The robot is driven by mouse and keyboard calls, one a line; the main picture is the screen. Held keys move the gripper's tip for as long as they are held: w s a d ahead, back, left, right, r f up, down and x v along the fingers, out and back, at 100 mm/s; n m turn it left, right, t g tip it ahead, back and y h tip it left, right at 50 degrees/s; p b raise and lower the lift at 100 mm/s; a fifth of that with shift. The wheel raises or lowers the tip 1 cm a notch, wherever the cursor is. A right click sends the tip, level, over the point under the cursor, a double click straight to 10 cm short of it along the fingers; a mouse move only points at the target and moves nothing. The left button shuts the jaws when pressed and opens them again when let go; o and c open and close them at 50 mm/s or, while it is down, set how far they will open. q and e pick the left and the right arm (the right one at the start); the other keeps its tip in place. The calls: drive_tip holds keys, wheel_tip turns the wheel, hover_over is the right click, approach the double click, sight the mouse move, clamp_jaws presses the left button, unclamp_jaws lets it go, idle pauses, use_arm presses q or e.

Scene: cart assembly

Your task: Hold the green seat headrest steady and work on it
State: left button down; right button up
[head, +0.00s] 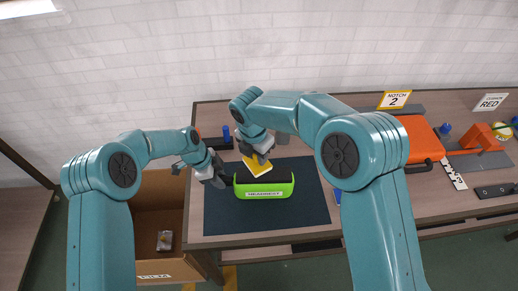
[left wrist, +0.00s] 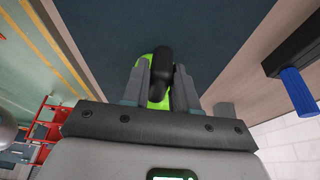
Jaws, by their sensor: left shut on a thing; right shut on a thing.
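The green seat headrest (head: 264,193), a curved piece with a white "HEADREST" label, rests on the dark mat (head: 300,212). My left gripper (head: 227,182) is shut on its left end. In the left wrist view my left gripper's fingers (left wrist: 163,88) close around the green headrest (left wrist: 157,92) and a black part at its end.
A cardboard box (head: 160,225) with a small item inside stands left of the table. To the right are an orange seat-like part (head: 420,137), a "NOTCH 2" sign (head: 394,99) and a "RED" sign (head: 490,102). The mat's right part is clear.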

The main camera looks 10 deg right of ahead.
sight(268, 165)
wheel_tip(268, 165, down, 4)
drive_tip(key=shift+d+f, duration=0.25)
drive_tip(key=shift+f, duration=0.1)
clamp_jaws()
drive_tip(key=shift+s+d+f, duration=0.15)
drive_tip(key=shift+d, duration=1.1)
drive_tip(key=shift+s+d, duration=0.15)
drive_tip(key=shift+d, duration=1.65)
drive_tip(key=shift+s+d, duration=0.1)
drive_tip(key=shift+d, duration=1.7)
drive_tip(key=shift+w+a, duration=0.2)
drive_tip(key=shift+a, duration=2.35)
drive_tip(key=shift+w+a, duration=0.15)
drive_tip(key=shift+a, duration=2.4)
drive_tip(key=shift+r, duration=4.1)
